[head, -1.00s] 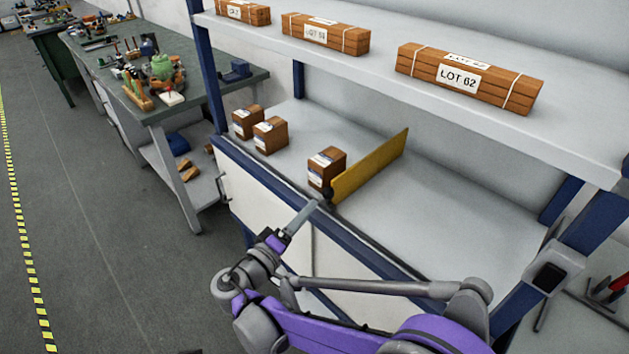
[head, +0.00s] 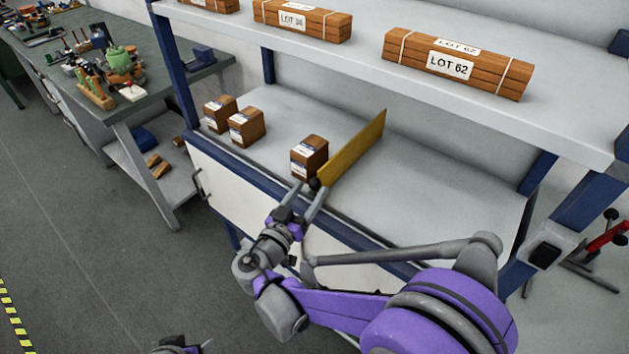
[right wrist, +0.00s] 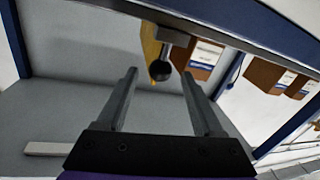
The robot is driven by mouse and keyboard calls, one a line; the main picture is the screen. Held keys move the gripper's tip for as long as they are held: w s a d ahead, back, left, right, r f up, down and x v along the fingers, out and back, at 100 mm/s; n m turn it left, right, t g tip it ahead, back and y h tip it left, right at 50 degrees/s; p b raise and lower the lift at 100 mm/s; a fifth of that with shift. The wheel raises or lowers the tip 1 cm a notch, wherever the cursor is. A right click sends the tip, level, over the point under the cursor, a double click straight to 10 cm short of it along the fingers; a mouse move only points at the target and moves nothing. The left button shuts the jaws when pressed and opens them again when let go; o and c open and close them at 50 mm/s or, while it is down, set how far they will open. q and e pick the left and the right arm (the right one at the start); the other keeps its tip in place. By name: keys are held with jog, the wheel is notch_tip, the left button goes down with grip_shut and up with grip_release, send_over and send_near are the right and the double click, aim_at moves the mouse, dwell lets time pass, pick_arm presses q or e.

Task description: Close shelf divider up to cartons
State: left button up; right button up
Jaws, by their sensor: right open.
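The yellow shelf divider (head: 352,148) stands upright on the lower shelf, with a dark round knob (head: 314,184) at its front end. A brown carton (head: 309,157) is close to its left; I cannot tell whether they touch. Two more cartons (head: 245,127) (head: 220,113) stand farther left, past a gap. My right gripper (head: 309,190) is open at the shelf's front edge, its fingertips by the knob. In the right wrist view the knob (right wrist: 160,71) appears between the open fingertips, with part of the divider (right wrist: 150,40) behind it.
The upper shelf (head: 560,118) holds wood bundles, one labelled LOT 62 (head: 455,66). The lower shelf (head: 430,190) is clear right of the divider. A blue post (head: 570,215) stands at right. A cluttered workbench (head: 150,95) is at left.

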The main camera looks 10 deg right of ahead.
aim_at(312, 188)
jog(key=shift+x, duration=1.85)
grip_shut()
